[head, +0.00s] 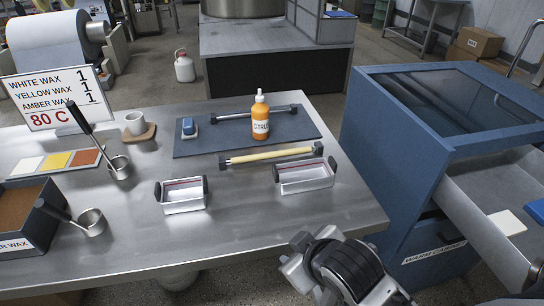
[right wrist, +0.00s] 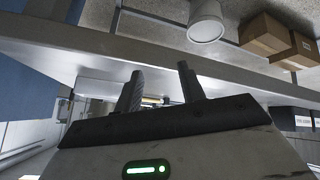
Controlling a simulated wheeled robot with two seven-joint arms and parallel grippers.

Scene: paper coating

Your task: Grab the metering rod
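Two thin rods with black end pieces lie on the steel table. One is a bare metal rod (head: 245,115) on the blue-grey mat, partly hidden behind an orange bottle (head: 260,118). The other is a pale yellow rod (head: 268,155) along the mat's front edge. I cannot tell for sure which is the metering rod. My right gripper (head: 316,240) is near the table's front right edge, in front of the rods and apart from them. In the right wrist view its fingers (right wrist: 159,75) are spread with nothing held between them. My left gripper is not in view.
Two metal trays with black ends (head: 183,205) (head: 306,186) stand in front of the rods. Ladles, a cup and a sign (head: 55,95) are at left. A blue cabinet (head: 400,170) with an open drawer stands right.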

